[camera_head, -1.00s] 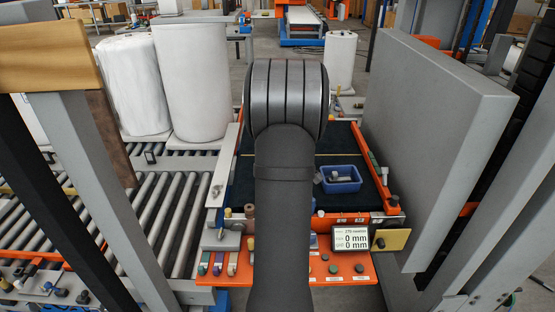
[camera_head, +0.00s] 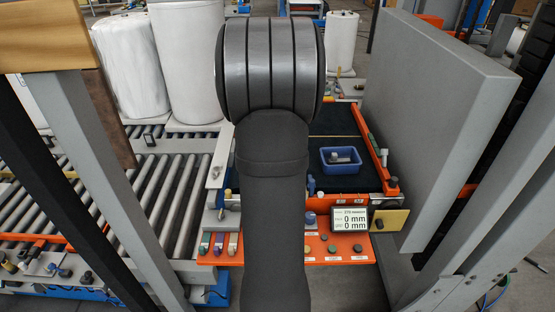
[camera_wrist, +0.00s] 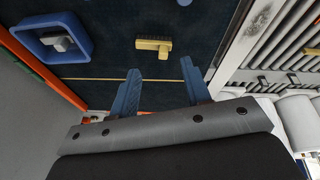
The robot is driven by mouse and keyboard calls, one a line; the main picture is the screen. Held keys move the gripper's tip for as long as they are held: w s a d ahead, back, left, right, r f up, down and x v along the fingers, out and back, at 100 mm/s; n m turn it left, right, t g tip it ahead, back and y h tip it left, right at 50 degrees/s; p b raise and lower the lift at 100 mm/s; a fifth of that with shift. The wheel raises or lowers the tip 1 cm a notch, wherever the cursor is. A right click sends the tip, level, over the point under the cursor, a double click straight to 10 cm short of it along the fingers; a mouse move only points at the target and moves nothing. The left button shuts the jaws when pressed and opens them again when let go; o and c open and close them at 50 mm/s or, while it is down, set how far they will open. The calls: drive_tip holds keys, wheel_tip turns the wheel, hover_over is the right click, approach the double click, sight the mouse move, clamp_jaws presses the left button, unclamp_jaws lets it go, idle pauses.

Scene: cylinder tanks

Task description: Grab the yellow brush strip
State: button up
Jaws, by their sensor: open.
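In the head view my arm hides the brush strip and the gripper.
A blue bin (camera_head: 340,160) with a grey piece inside stands on the mat; it also shows in the wrist view (camera_wrist: 85,45). A tall grey panel (camera_head: 437,130) rises at the right. Roller conveyors (camera_head: 160,200) lie left. An orange control shelf (camera_head: 325,249) with a display is in front.

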drive_tip(key=shift+w+a+f+m+t, duration=0.15)
drive_tip(key=shift+w+f+m, duration=0.5)
drive_tip(key=shift+w+f, duration=1.05)
drive_tip(key=shift+w+d+f+m+t, duration=0.15)
drive_tip(key=shift+w+f+m, duration=0.75)
drive_tip(key=shift+f, duration=1.45)
drive_tip(key=shift+w+a+f+m+t, duration=0.2)
drive_tip(key=shift+w+f+m, duration=0.15)
drive_tip(key=shift+w+f, duration=1.5)
drive_tip(key=shift+s+f, duration=0.15)
drive_tip(key=shift+s, duration=0.05)
